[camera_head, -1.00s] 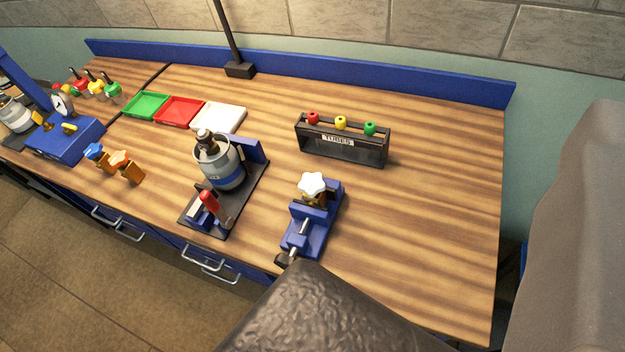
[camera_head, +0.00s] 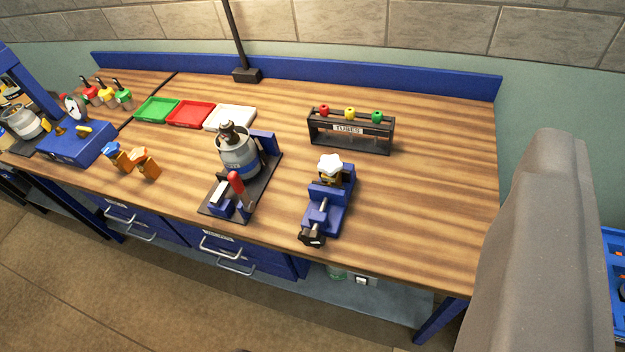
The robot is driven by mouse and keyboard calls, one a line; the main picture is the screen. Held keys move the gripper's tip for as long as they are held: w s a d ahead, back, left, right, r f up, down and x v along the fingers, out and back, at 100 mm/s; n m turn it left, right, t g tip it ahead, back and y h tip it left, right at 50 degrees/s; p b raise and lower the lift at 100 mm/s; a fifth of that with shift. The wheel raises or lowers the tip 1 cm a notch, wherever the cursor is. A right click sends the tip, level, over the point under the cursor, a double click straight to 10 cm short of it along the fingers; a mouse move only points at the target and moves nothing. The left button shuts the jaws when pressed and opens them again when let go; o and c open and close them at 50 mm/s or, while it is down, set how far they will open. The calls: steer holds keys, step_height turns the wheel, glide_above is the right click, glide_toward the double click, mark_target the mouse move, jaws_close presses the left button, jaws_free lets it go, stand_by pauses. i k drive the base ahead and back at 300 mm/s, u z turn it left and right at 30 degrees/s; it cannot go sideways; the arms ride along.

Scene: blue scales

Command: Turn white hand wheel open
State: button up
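The white hand wheel (camera_head: 330,163) sits on top of a small brass-coloured part held in the blue vise (camera_head: 329,208), near the front of the wooden bench, right of its middle. The wheel has a lobed rim and faces up. How far it is turned cannot be told. My gripper does not show in this view. A grey link of my arm fills the right side of the picture, apart from the wheel.
A clamped grey canister (camera_head: 239,155) stands left of the vise. The tube rack (camera_head: 351,131) stands behind it. Green, red and white trays (camera_head: 230,118) lie farther back. The bench (camera_head: 425,205) is clear right of the vise.

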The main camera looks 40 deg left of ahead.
mark_target(329, 165)
steer(key=u, duration=0.3)
steer(key=i, duration=1.25)
steer(key=z, duration=0.3)
